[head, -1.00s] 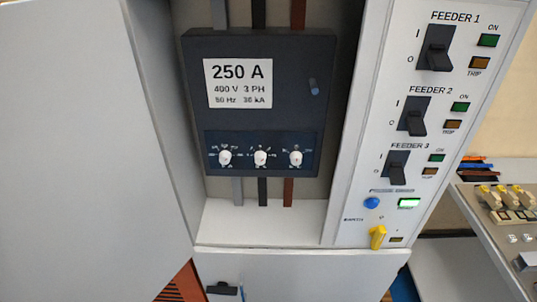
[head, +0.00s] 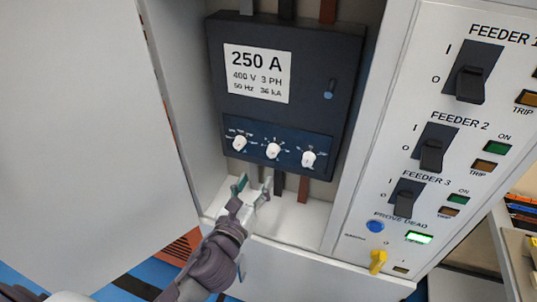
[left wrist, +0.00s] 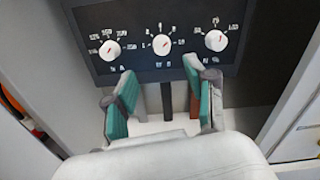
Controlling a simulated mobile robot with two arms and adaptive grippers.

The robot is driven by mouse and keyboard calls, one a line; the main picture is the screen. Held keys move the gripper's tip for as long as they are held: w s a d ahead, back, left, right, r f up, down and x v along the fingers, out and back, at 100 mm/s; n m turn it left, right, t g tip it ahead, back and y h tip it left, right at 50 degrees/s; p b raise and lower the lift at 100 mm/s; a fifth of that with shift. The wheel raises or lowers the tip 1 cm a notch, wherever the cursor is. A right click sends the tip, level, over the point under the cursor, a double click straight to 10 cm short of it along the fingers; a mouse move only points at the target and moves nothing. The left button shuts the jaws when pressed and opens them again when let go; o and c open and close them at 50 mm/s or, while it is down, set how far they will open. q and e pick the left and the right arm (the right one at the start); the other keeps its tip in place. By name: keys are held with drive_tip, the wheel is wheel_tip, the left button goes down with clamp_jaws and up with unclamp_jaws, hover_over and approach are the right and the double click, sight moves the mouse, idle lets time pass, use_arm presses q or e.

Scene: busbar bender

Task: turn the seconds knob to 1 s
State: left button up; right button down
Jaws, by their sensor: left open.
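Three white knobs sit in a row on the dark breaker's lower panel. The middle knob (head: 273,151), above what looks like an "s" mark, appears to be the seconds knob. It also shows in the left wrist view (left wrist: 162,45); its small red mark is too blurred to read against the scale. My left gripper (head: 254,188) is open and empty, with green pads, below the knob row and apart from it. In the left wrist view, its fingers (left wrist: 160,92) stand either side below the middle knob. My right gripper is not in view.
The left knob (head: 239,143) and right knob (head: 308,159) flank the middle one closely. A cabinet door (head: 80,130) stands at left. The feeder panel (head: 395,230) with switches and a yellow handle (head: 378,261) stands at right. A white ledge (head: 300,222) lies below the breaker.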

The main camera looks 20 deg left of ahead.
sight(271, 155)
use_arm(q)
drive_tip(key=w, duration=0.2)
drive_tip(key=w+p, duration=0.1)
drive_tip(key=w, duration=0.5)
drive_tip(key=shift+w+d+p, duration=0.15)
drive_tip(key=shift+d+p, duration=0.15)
drive_tip(key=shift+w, duration=0.6)
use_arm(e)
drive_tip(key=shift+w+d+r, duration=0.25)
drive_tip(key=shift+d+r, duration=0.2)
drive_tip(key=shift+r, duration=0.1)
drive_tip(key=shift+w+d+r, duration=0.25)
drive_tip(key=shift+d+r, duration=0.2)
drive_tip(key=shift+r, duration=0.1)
use_arm(q)
clamp_jaws()
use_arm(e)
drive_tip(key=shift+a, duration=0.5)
